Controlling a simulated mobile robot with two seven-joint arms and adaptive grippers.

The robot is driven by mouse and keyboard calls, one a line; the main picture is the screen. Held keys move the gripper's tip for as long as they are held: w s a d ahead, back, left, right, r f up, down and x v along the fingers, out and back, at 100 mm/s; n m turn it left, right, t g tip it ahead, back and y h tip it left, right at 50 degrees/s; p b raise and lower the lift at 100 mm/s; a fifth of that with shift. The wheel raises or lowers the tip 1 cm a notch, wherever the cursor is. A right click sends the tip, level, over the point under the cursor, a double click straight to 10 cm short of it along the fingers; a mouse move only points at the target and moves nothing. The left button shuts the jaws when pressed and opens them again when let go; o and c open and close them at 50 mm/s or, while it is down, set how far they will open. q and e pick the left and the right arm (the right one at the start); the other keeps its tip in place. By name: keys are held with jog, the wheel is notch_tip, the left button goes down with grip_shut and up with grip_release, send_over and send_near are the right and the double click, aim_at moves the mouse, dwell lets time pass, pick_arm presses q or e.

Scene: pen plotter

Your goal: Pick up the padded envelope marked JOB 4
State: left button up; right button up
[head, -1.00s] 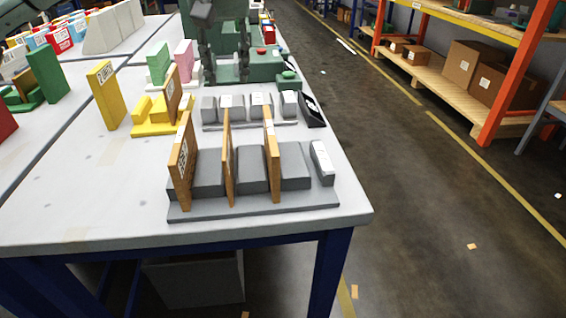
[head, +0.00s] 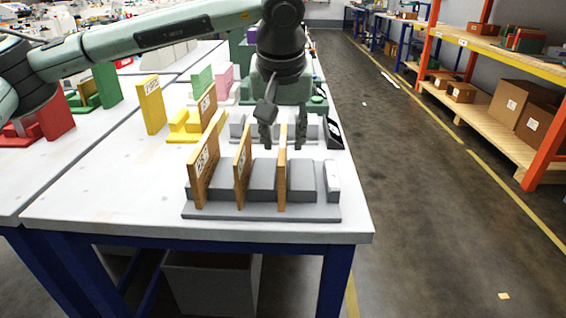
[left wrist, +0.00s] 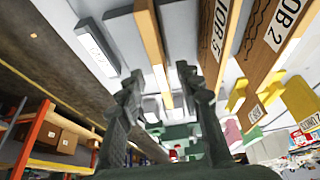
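Several tan padded envelopes show. Three stand in a grey slotted rack (head: 330,212): a left one (head: 204,165), a middle one (head: 242,168) and a right one (head: 282,180). In the left wrist view the left one reads JOB 2 (left wrist: 283,25) and the middle one JOB 5 (left wrist: 213,30). The right one (left wrist: 150,35) is edge-on, its label hidden. I cannot read JOB 4 anywhere. My left gripper (head: 284,140) points down, open and empty, above and around the top of the right envelope's line, apparently slightly behind it. It also shows in the left wrist view (left wrist: 160,75). My right gripper is out of view.
Another tan envelope (head: 208,107) stands in a yellow holder (head: 183,124) behind. A grey row of blocks (head: 237,127) and a black item (head: 334,133) lie behind the rack. A yellow upright piece (head: 152,104) stands left. The table's front left (head: 110,195) is clear.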

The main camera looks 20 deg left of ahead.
aim_at(283, 142)
pick_arm(q)
jog(key=x, duration=0.2)
jog(key=shift+w+a+f, duration=0.15)
jog(key=shift+w+f, duration=0.05)
jog(key=shift+f, duration=0.1)
jog(key=shift+w+f, duration=0.15)
jog(key=shift+f, duration=0.25)
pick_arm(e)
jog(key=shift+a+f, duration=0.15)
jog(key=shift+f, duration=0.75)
pick_arm(q)
grip_shut()
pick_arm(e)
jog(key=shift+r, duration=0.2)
